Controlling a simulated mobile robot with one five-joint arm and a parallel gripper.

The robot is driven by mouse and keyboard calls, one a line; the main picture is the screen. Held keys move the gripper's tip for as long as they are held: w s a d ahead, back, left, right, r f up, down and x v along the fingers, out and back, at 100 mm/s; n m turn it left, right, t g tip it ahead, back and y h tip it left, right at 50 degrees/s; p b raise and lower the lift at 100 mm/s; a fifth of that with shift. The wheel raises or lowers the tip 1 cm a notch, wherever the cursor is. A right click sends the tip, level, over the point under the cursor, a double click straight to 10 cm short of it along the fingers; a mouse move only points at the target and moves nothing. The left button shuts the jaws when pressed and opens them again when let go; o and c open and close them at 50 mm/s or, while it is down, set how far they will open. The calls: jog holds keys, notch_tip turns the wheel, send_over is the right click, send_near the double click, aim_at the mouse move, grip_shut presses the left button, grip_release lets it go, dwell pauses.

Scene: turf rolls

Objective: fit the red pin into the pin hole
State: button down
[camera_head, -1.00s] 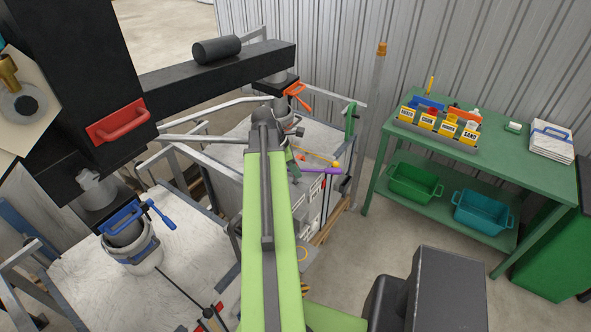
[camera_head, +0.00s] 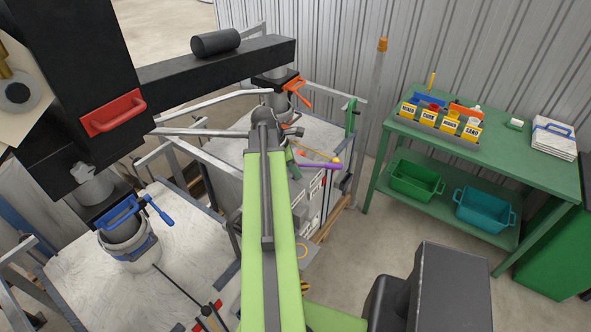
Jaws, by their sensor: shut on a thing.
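My green arm (camera_head: 268,230) reaches away from me up the middle of the picture, its far joint (camera_head: 264,132) above the back bench. My gripper's jaws are hidden behind and beneath the arm, so what they hold is not visible. I cannot make out the red pin or the pin hole. A purple bar (camera_head: 320,166) and a thin yellow-orange rod with a ball end (camera_head: 336,160) show just right of the arm's far part. A small dark green piece (camera_head: 294,171) sits at the arm's right edge; I cannot tell what it belongs to.
A black machine with a red handle (camera_head: 113,118) and a long black beam (camera_head: 220,72) stands left of the arm. A blue clamp (camera_head: 128,213) sits on a bucket (camera_head: 128,247) on the left bench. A green table (camera_head: 520,175) with bins stands right; open floor lies between.

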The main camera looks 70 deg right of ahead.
jog(key=shift+f, duration=0.3)
jog(key=c, duration=1.3)
grip_release()
jog(key=shift+c, duration=0.2)
jog(key=shift+r, duration=0.1)
jog(key=p+v, duration=1.1)
jog(key=v, duration=0.1)
jog(key=shift+s, duration=0.1)
